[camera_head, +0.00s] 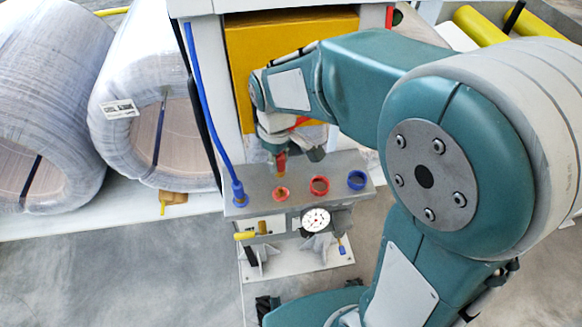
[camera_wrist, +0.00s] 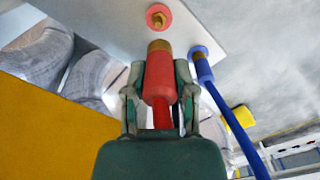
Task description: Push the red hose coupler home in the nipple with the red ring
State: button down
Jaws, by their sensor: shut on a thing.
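The red hose coupler (camera_wrist: 158,78) with a brass end is held between the fingers of my gripper (camera_wrist: 158,92). Its red hose runs down from it toward my palm in the wrist view. The nipple with the red ring (camera_wrist: 158,17) is a brass stub just beyond the coupler's brass end, with a gap between them. In the head view the coupler (camera_head: 281,161) points down above the red-ringed nipple (camera_head: 281,193) on the grey block. My gripper (camera_head: 284,153) is partly hidden by my arm there.
A blue hose coupler (camera_head: 239,194) sits at the block's left end, its blue hose rising beside it. A dial gauge (camera_head: 315,220) is on the block's front. Wrapped coils (camera_head: 140,90) stand left.

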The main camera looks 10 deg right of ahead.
jog(key=shift+w+a+f, duration=0.1)
jog(key=shift+w, duration=0.15)
send_over(280, 189)
jog(key=shift+w+a+f, duration=0.1)
jog(key=shift+f, duration=2.8)
jog(key=shift+f, duration=1.4)
jog(key=shift+c, duration=1.7)
grip_release()
jog(key=shift+r, duration=0.1)
notch_tip(280, 189, up, 12)
jog(key=shift+f, duration=0.2)
